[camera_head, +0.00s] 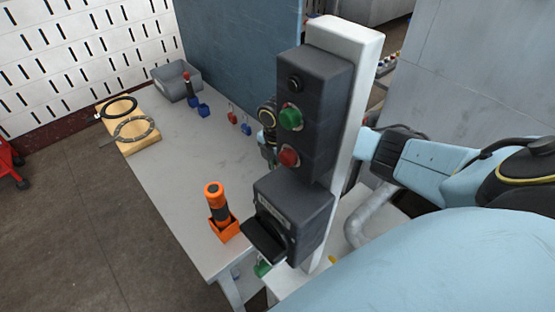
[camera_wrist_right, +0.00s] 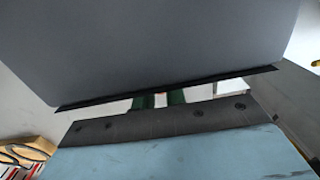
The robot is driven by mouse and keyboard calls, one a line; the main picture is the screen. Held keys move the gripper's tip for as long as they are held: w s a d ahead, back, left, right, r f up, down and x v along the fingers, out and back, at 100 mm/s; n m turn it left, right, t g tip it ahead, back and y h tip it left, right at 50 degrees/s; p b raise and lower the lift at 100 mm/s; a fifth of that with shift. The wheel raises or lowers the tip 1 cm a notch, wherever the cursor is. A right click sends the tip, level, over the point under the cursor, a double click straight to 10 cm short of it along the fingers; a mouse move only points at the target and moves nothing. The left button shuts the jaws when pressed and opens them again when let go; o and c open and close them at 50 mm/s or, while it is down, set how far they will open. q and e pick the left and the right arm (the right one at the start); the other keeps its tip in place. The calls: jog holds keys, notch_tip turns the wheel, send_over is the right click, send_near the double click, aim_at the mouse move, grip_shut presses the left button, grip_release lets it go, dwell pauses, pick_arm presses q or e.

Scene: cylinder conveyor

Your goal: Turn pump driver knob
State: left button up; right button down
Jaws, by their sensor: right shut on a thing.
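A dark control box (camera_head: 314,115) is fixed to a white post (camera_head: 350,75). It carries a small black round part (camera_head: 295,83), a green button (camera_head: 291,118) and a red button (camera_head: 289,157). Below it is a second dark box (camera_head: 305,215) with a large black handle-like part (camera_head: 264,241) on its front. Its label is unreadable, so I cannot tell which part is the pump driver knob. My right arm passes behind the post. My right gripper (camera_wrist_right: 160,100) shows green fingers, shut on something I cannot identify. My left gripper is not in view.
The grey table (camera_head: 185,150) holds an orange holder with a black-and-orange tool (camera_head: 217,205), a grey bin (camera_head: 177,82), blue parts (camera_head: 200,106) and a wooden board (camera_head: 141,141) with rings. A blue panel (camera_head: 245,50) stands behind.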

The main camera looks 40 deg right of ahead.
jog(key=shift+w+g, duration=0.2)
jog(key=shift+g, duration=0.4)
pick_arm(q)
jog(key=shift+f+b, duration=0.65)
pick_arm(e)
jog(key=shift+g, duration=0.7)
jog(key=c, duration=1.4)
grip_release()
jog(key=shift+c, duration=0.2)
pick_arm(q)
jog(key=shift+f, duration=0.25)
pick_arm(e)
jog(key=v, duration=1.3)
jog(key=shift+a+r, duration=0.15)
jog(key=shift+r, duration=0.05)
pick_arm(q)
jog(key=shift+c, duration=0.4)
pick_arm(e)
jog(key=shift+w, duration=0.1)
jog(key=shift+c, duration=0.4)
